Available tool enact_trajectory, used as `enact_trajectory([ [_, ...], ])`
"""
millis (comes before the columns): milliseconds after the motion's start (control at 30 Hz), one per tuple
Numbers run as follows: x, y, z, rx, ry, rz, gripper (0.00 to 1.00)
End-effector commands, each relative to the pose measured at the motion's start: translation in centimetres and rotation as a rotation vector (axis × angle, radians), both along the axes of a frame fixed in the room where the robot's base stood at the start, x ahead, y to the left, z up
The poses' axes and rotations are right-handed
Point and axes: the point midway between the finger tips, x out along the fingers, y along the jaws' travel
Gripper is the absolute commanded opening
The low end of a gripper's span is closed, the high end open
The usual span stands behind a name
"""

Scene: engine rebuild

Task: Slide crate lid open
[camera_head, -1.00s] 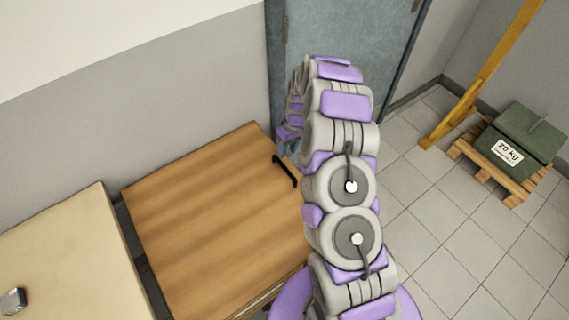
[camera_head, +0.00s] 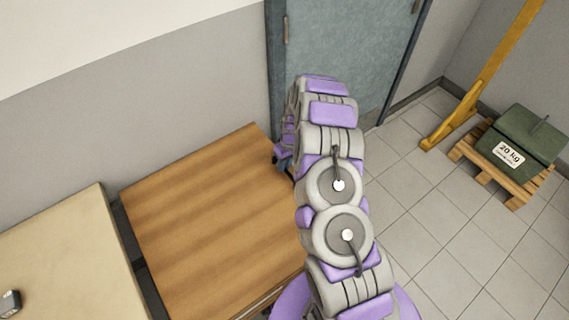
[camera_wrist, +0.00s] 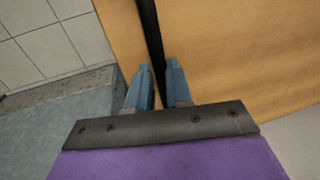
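The crate lid (camera_head: 210,220) is a flat brown wooden panel left of my arm in the head view. Its wood also fills the upper right of the wrist view (camera_wrist: 240,50). The lid's black bar handle (camera_wrist: 151,40) runs down between the two blue fingers of my gripper (camera_wrist: 157,70) in the wrist view. The fingers stand apart on either side of the bar, and I cannot tell whether they touch it. In the head view my arm mostly hides my gripper (camera_head: 283,157) at the lid's right edge, and the handle is covered there.
A beige table (camera_head: 70,245) stands left of the lid, with a small grey metal object (camera_head: 10,303) on it. A grey-blue door (camera_head: 340,45) is behind. A green 20 kg box (camera_head: 522,135) sits on a pallet by a yellow post (camera_head: 490,75).

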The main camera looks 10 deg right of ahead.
Motion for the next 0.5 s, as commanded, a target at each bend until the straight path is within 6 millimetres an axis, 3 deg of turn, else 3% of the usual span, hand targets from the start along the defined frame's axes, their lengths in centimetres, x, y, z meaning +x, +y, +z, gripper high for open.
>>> enact_trajectory([
  [200, -0.01, -0.01, -0.01, 0.000, 0.000, 0.000, 0.00],
  [500, 0.00, -0.03, -0.03, 0.000, 0.000, 0.000, 0.00],
])
